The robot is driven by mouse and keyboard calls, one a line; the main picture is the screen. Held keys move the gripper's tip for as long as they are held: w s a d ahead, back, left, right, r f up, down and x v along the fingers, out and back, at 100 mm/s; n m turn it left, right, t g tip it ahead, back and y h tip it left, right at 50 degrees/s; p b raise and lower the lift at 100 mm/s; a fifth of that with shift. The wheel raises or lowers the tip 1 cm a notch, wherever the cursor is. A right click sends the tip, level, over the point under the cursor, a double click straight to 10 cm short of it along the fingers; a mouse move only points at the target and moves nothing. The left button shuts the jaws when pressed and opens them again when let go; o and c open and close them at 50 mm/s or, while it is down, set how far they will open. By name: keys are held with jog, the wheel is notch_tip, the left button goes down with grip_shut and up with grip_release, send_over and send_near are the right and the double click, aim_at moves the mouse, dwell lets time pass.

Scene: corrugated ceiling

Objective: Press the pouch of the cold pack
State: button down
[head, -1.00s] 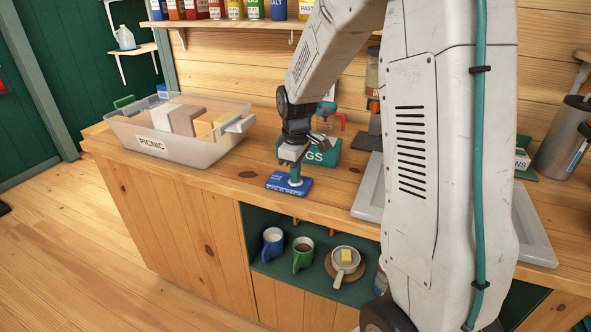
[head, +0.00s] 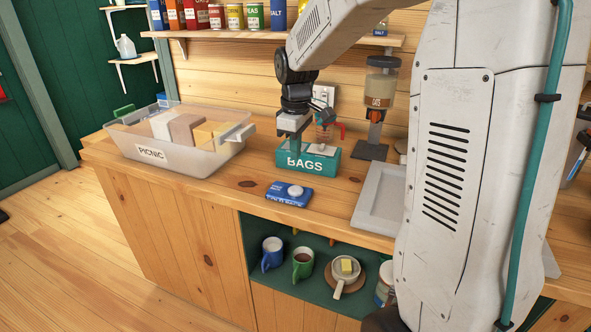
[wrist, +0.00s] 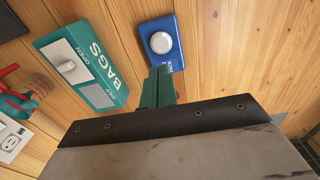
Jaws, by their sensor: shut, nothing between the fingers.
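The cold pack (head: 289,194) is a flat blue pouch with a round white disc on top, lying on the wooden counter. It also shows in the wrist view (wrist: 172,55), at the top middle. My gripper (head: 298,158) is above the counter, beyond the pack in the head view, in front of the teal bags box (head: 325,163). In the wrist view, my gripper's green fingers (wrist: 158,84) are together and empty, their tips near the pack's lower edge in the picture. The pack appears apart from the fingers and uncovered.
A clear picnic bin (head: 200,160) with several blocks stands at the left of the counter. A grey sink or tray (head: 378,200) lies to the right. Mugs (head: 302,262) and a pan (head: 345,271) sit in the cubby below. The counter around the pack is clear.

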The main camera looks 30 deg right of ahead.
jog(key=shift+r, duration=1.55)
jog(key=s+a+m, duration=0.3)
jog(key=s+a, duration=0.2)
jog(key=s, duration=0.9)
jog(key=s+a+r+m, duration=0.1)
jog(key=s+a+m, duration=0.2)
jog(key=s, duration=1.1)
jog(key=a, duration=0.3)
jog(key=shift+s+m+t, duration=0.25)
jog(key=shift+m+t, duration=0.15)
